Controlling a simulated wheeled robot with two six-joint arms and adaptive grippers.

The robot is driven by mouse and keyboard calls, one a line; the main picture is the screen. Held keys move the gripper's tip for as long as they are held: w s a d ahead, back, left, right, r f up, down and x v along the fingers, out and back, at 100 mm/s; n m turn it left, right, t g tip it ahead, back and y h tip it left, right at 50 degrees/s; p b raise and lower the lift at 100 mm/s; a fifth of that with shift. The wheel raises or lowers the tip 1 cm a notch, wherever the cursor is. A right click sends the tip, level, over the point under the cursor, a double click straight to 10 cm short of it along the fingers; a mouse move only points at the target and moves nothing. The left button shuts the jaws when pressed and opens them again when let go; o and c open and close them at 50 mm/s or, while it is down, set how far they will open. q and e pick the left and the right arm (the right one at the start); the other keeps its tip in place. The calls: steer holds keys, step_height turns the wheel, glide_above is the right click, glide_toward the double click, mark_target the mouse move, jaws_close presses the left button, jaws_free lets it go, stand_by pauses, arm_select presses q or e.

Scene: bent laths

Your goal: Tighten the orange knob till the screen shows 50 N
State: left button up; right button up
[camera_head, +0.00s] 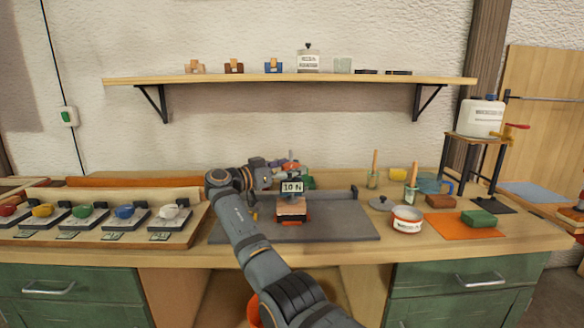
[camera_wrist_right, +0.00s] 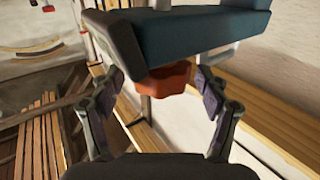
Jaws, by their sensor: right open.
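The screen (camera_head: 291,187) reads 10 N. It stands on the grey bench plate, just above a pale wooden block (camera_head: 291,207) with red-orange parts. My right gripper (camera_head: 272,174) is beside the screen's upper left, mostly edge-on in the head view. In the right wrist view the orange knob (camera_wrist_right: 168,78) sits under a dark teal body (camera_wrist_right: 195,38). My right gripper (camera_wrist_right: 170,92) is open, one finger on each side of the knob; whether they touch it I cannot tell. The knob is not clearly visible in the head view. My left gripper is not in view.
The grey plate (camera_head: 340,228) is clear right of the device. A tray of coloured-handled tools (camera_head: 100,238) lies left. A white tin (camera_head: 407,222), a green block (camera_head: 478,217) on an orange mat and brush jars stand right. A shelf (camera_head: 290,79) spans the wall above.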

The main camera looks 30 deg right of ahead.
steer(key=a, duration=1.1)
steer(key=shift+s, duration=0.45)
